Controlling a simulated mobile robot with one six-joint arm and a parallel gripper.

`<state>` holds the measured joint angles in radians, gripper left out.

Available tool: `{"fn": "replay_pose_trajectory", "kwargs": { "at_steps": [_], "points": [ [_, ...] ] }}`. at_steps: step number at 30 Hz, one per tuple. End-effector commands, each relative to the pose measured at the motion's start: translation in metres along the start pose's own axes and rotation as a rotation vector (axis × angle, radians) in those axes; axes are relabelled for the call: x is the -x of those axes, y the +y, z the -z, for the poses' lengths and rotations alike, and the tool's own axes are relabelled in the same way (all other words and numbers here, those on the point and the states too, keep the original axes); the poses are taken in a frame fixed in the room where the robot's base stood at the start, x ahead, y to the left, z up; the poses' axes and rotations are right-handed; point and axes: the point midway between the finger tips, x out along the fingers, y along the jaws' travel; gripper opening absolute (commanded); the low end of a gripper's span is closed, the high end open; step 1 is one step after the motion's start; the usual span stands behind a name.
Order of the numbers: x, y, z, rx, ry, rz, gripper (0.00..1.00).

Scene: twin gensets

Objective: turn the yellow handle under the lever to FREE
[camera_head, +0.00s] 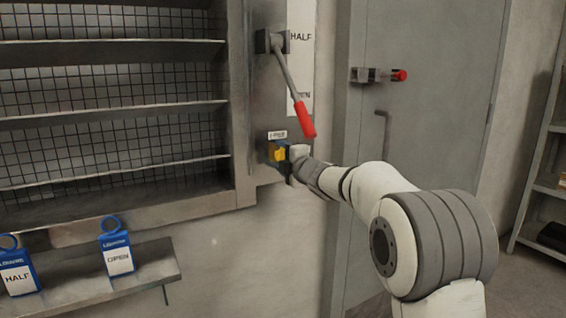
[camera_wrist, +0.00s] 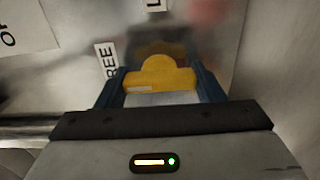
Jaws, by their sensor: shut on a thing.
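The yellow handle (camera_head: 279,153) sits on the grey panel below the lever. My gripper (camera_head: 284,158) is at it and partly hides it in the head view. In the wrist view the yellow handle (camera_wrist: 160,75) lies between the two dark blue fingers of my gripper (camera_wrist: 163,87), which are shut on it. A white label reading "REE" (camera_wrist: 106,60) stands left of the handle; its first letter is cut off or unclear. The lever (camera_head: 290,75) with a red grip (camera_head: 304,119) hangs tilted down to the right, above the handle.
A louvre cabinet with mesh slats (camera_head: 110,100) fills the left. Blue tags reading HALF (camera_head: 17,275) and OPEN (camera_head: 117,253) stand on a ledge (camera_head: 160,262). A grey door (camera_head: 430,110) with a red-ended latch (camera_head: 398,76) is at right, behind my arm. Shelving (camera_head: 540,185) stands far right.

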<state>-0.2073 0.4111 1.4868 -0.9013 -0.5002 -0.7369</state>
Motion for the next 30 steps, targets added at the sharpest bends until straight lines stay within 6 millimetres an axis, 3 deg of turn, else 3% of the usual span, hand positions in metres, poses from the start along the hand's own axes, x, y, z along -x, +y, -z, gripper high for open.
{"fn": "replay_pose_trajectory", "kwargs": {
  "at_steps": [14, 15, 22, 30],
  "points": [
    [0.0, 0.0022, -0.0001, 0.015, 0.0, -0.003, 0.39],
    [0.0, 0.0022, -0.0001, 0.015, 0.0, -0.003, 0.64],
    [0.0, 0.0011, 0.0001, 0.013, 0.0, -0.001, 0.83],
    [0.0015, 0.0006, 0.0002, 0.012, 0.0, 0.0, 0.84]
  ]
}}
